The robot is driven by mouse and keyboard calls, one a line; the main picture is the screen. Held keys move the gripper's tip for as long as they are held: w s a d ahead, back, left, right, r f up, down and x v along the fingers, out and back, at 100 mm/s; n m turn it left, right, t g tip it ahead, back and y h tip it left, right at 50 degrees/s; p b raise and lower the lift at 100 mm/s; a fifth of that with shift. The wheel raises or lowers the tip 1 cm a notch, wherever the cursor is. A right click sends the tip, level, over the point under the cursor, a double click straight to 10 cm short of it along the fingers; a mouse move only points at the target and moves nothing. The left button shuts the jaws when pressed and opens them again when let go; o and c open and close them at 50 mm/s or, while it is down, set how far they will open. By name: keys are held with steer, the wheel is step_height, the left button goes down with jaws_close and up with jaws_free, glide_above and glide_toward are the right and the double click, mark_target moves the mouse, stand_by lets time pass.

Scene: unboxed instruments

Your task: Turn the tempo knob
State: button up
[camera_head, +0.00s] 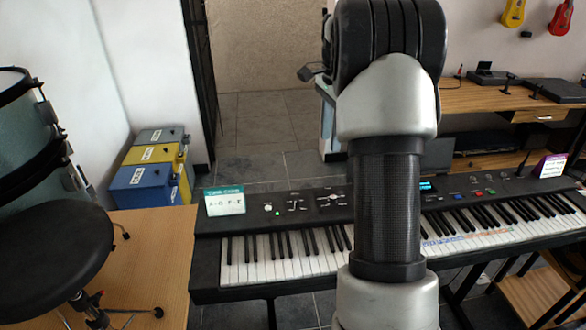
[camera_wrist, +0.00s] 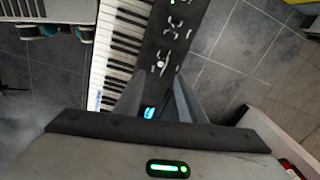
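A black electronic keyboard (camera_head: 318,205) spans the lower part of the head view. Its panel has a pale round knob (camera_head: 268,208), a small green light, white markings and, right of my arm, a lit blue display (camera_head: 426,186) and coloured buttons. I cannot tell which control is the tempo knob; my arm hides the panel's middle. The keyboard (camera_wrist: 150,50) runs diagonally through the wrist view, with a pale control (camera_wrist: 160,66) on its panel. My gripper (camera_wrist: 158,88) is open and empty above the panel, the blue display (camera_wrist: 149,112) showing between its fingers. In the head view it is hidden.
A teal-white card (camera_head: 225,201) stands on the panel's left end, another card (camera_head: 552,166) at its right. A black stool (camera_head: 50,250) and a drum are at left, coloured boxes (camera_head: 150,170) behind. A wooden desk (camera_head: 490,97) stands back right. Tiled floor lies behind the keyboard.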

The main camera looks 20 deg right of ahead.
mark_target(333, 197)
steer(key=d+f, duration=0.1)
steer(key=f, duration=0.6)
steer(key=w+d+f+m+b, duration=0.1)
steer(key=f, duration=0.7)
steer(key=d+f+m+b, duration=0.1)
steer(key=f, duration=0.6)
steer(key=shift+w+d+f+g, duration=0.2)
steer(key=shift+w+d+g, duration=0.1)
steer(key=shift+d, duration=0.1)
jaws_close()
